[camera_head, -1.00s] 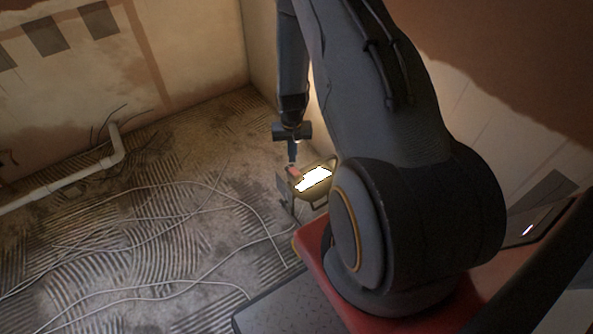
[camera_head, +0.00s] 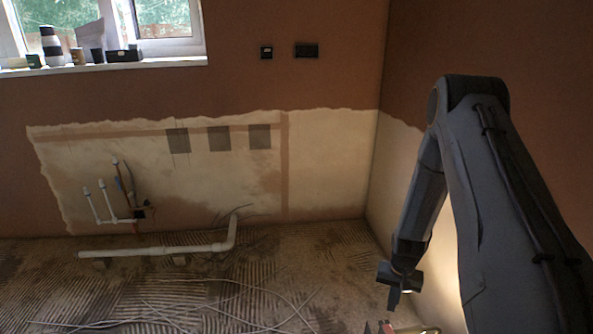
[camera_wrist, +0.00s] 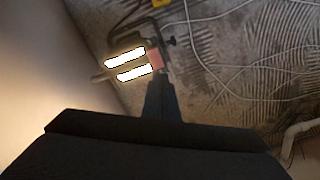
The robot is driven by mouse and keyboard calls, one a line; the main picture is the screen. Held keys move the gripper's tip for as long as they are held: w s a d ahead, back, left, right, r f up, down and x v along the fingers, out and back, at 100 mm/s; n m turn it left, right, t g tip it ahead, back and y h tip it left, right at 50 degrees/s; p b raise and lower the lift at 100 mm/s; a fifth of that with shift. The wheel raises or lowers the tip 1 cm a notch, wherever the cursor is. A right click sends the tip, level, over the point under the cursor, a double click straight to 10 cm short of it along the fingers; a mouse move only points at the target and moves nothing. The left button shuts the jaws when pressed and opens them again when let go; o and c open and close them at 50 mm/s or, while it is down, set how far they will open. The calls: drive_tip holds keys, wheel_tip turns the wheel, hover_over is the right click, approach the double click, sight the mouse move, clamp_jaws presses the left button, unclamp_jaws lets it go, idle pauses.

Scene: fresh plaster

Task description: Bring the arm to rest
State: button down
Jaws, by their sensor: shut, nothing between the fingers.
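My arm comes down on the right side of the head view. My gripper (camera_head: 394,298) points down near the foot of the right wall. It is shut with nothing between the fingers, and it also shows in the wrist view (camera_wrist: 157,88). A lit work lamp (camera_wrist: 125,68) with two bright bars and a red part is just beyond the fingertips in the wrist view. I cannot tell whether the fingertips touch it. In the head view only the lamp's top edge (camera_head: 418,329) shows at the bottom of the picture.
White cables (camera_head: 215,318) lie loose across the ridged floor. A white pipe (camera_head: 160,250) runs along the back wall, with upright pipe stubs (camera_head: 103,200) above. A window sill (camera_head: 110,65) holds several small items. The right wall (camera_head: 400,165) is close to my arm.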

drive_tip(key=s+a+r+n+p, duration=0.1)
drive_tip(key=s+a+r+p, duration=0.15)
drive_tip(key=r, duration=0.55)
drive_tip(key=s+a+r+n+p, duration=0.1)
drive_tip(key=a+r, duration=0.2)
drive_tip(key=r, duration=0.5)
drive_tip(key=s+a+r+p, duration=0.1)
drive_tip(key=s+a+r, duration=0.15)
drive_tip(key=r, duration=0.65)
drive_tip(key=s+a+r+n+p, duration=0.1)
drive_tip(key=s+a+r, duration=0.3)
drive_tip(key=s+r, duration=0.4)
drive_tip(key=s+a+r+n+p, duration=0.2)
drive_tip(key=s+a+r+p, duration=0.1)
drive_tip(key=s+r, duration=0.5)
drive_tip(key=shift+s+a+r+p, duration=0.35)
drive_tip(key=shift+a+r, duration=0.3)
drive_tip(key=shift+a, duration=0.1)
